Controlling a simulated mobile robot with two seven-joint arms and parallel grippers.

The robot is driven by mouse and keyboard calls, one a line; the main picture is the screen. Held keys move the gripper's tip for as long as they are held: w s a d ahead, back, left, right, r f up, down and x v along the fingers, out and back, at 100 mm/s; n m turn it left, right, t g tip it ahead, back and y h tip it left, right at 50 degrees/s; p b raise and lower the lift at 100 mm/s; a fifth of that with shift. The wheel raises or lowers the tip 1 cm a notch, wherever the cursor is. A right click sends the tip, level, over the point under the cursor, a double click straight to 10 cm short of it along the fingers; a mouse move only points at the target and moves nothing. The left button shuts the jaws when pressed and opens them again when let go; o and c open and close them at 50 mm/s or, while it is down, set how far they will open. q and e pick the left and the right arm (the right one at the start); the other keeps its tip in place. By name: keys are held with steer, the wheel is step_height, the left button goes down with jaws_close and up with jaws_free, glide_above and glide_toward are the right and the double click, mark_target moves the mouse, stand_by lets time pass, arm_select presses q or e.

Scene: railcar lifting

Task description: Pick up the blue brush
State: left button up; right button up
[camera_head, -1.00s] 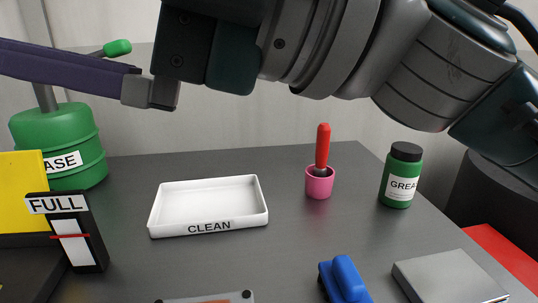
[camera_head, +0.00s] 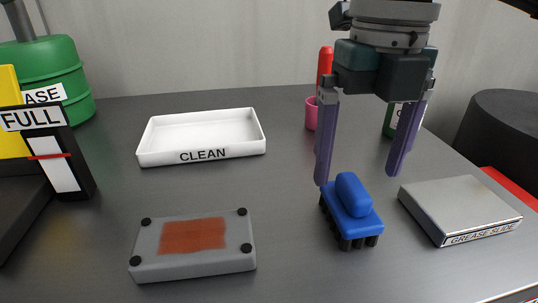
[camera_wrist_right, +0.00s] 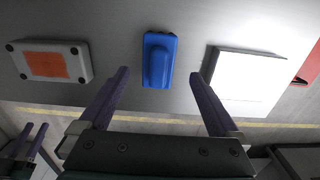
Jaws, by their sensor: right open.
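The blue brush (camera_head: 352,203) lies on the dark table, bristles down, with a blue grip on top. In the right wrist view the brush (camera_wrist_right: 158,62) shows beyond the fingertips, between their lines. My right gripper (camera_head: 357,178) is open and empty, fingers pointing down, behind and above the brush in the head view. Its left fingertip appears close to the brush; I cannot tell whether they touch. In the wrist view both fingers stand clear on either side. My left gripper is not in the head view.
A grey block with a rust-red patch (camera_head: 192,250) lies left of the brush, a grey grease slide box (camera_head: 458,205) to its right. Behind are a white CLEAN tray (camera_head: 201,155), a pink cup (camera_head: 311,114) with a red-handled tool (camera_head: 325,62), and a partly hidden green bottle (camera_head: 390,121).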

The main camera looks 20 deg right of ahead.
mark_target(355, 184)
step_height(355, 184, down, 5)
steer(key=shift+s+a+f, duration=0.1)
jaws_close()
stand_by(0.9)
step_height(355, 184, up, 20)
steer(key=p, duration=0.3)
